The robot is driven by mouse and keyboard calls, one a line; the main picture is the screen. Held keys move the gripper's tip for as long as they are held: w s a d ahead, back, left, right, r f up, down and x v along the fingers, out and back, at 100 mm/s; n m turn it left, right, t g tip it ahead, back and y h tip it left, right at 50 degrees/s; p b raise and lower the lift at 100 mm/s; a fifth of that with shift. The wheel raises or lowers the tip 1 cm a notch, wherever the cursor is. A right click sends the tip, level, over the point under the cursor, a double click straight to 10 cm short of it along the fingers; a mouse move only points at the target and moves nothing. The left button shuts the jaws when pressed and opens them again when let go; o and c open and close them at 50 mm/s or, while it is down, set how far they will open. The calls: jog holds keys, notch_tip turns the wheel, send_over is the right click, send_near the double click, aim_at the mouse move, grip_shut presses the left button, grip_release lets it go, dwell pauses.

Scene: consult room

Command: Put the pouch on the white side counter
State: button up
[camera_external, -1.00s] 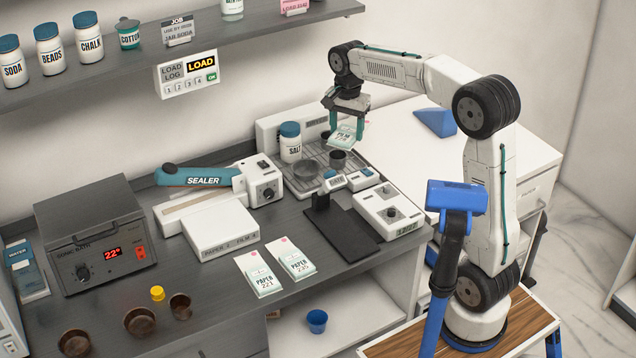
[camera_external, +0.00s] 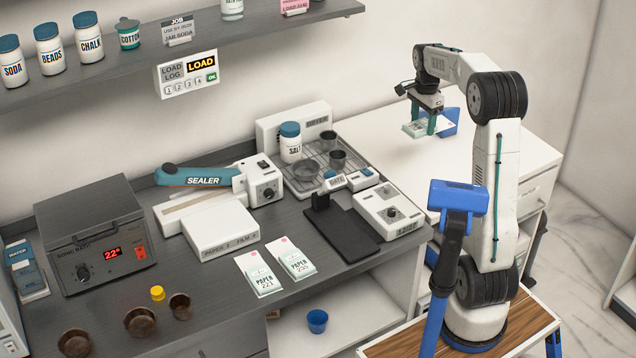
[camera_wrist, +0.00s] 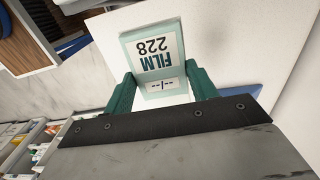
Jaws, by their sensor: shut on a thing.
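The pouch (camera_external: 417,128) is a flat, pale packet with a teal edge. In the wrist view the pouch (camera_wrist: 153,52) reads "FILM 228", upside down. My gripper (camera_external: 424,124) is shut on it, with the teal fingers on its two sides in the wrist view (camera_wrist: 160,92). The gripper points down and holds the pouch above the white side counter (camera_external: 385,150), at the right of the grey bench. The counter top also fills much of the wrist view (camera_wrist: 235,45). The height of the pouch over the counter is hard to tell.
A blue wedge-shaped thing (camera_external: 450,122) stands on the white counter, partly behind my gripper. The counter's front part is clear. On the grey bench nearby are a rack (camera_external: 345,178) with dark cups, a white jar (camera_external: 290,145) and a white device (camera_external: 391,212).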

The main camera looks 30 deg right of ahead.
jog(key=f, duration=1.2)
jog(key=shift+w+f, duration=0.25)
jog(key=shift+f, duration=0.05)
send_over(399, 149)
jog(key=shift+f, duration=2.5)
jog(key=o, duration=1)
jog(key=shift+f, duration=0.15)
